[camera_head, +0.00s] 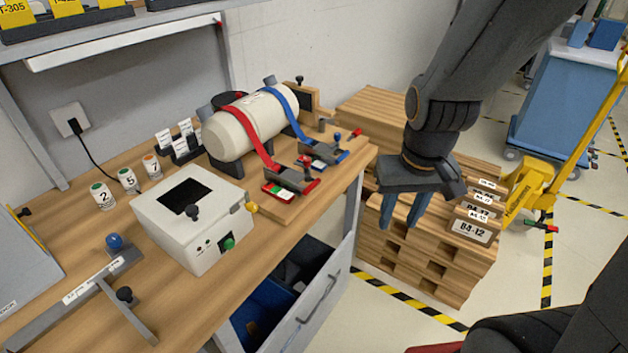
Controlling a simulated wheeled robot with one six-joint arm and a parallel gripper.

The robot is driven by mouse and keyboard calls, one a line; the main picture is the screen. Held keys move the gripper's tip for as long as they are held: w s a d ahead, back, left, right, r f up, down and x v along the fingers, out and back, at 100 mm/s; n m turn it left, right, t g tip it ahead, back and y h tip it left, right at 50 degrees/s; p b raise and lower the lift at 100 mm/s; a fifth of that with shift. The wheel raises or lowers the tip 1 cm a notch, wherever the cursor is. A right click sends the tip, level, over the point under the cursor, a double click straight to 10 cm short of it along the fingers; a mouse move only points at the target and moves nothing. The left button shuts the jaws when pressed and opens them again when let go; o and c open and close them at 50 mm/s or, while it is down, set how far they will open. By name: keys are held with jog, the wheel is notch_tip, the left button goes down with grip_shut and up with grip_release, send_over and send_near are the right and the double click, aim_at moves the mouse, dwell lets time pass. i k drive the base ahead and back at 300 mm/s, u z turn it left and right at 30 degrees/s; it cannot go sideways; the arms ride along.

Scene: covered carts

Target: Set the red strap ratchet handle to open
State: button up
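The red strap (252,132) runs over the cream cylinder (229,135) and down to the red ratchet (281,192) near the bench's front edge. The red ratchet has a green and white marking and looks low and flat. Its handle is too small to tell whether it is open or closed. A blue strap (291,112) runs beside it to a blue ratchet (325,158), further back. My gripper (404,212) is to the right of both ratchets, pointing down, in front of the stacked pallets. Its two fingers are apart with nothing between them.
A white box (194,219) with a black knob and green button stands left of the red ratchet. Numbered cups (128,180) stand behind it. Wooden pallets (402,250) with labelled boxes (472,229) stand right of the bench. An open drawer (318,306) juts out below.

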aim_at(292, 178)
jog(key=z, duration=1.35)
jog(key=k, duration=1)
jog(key=u, duration=1.2)
jog(key=i, duration=0.5)
